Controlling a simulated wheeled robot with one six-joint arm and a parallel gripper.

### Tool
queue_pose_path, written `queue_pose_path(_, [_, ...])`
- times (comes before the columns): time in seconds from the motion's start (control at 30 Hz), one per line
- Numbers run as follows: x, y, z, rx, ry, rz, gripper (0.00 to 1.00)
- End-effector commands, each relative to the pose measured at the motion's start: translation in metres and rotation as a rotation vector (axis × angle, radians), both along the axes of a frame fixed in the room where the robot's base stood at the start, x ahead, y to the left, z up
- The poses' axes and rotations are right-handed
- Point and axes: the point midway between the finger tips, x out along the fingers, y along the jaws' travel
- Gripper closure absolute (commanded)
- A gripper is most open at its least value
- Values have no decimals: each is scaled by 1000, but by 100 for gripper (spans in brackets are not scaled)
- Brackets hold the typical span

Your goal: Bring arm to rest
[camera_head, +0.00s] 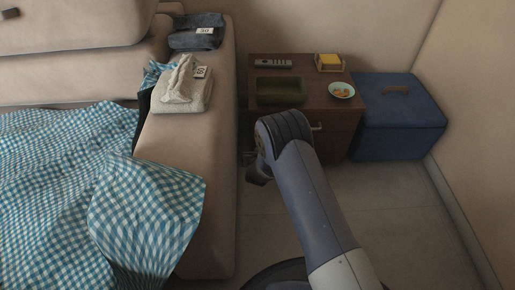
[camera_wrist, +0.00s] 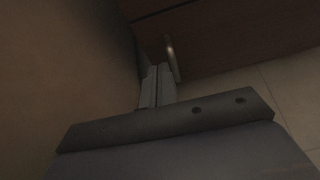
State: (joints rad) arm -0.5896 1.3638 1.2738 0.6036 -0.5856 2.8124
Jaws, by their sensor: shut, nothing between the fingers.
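My arm reaches forward from the lower right in the head view, its elbow in front of the side table. My gripper shows in the wrist view (camera_wrist: 157,88), pointing down between the sofa side and the side table's drawer front. Its fingers are together with nothing between them. In the head view the gripper is mostly hidden behind my arm.
The sofa arm (camera_head: 190,190) carries folded cloths (camera_head: 183,92) and a dark folded garment (camera_head: 197,32). A blue checked blanket (camera_head: 70,190) covers the seat. The side table (camera_head: 335,118) holds a tray, remote and bowl (camera_head: 341,90). A blue box (camera_head: 400,125) stands right. Floor (camera_head: 400,215) is clear.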

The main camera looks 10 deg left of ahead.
Motion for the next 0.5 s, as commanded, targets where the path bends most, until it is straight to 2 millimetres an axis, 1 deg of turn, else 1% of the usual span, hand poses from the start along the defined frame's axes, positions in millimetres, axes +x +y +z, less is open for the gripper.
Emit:
queue_pose_path(0.03, [-7, -1, 7, -2, 1, 2, 100])
queue_pose_path(0.3, [-44, -10, 28, -2, 2, 2, 100])
queue_pose_path(0.5, [-57, -14, 35, -1, 1, 2, 100])
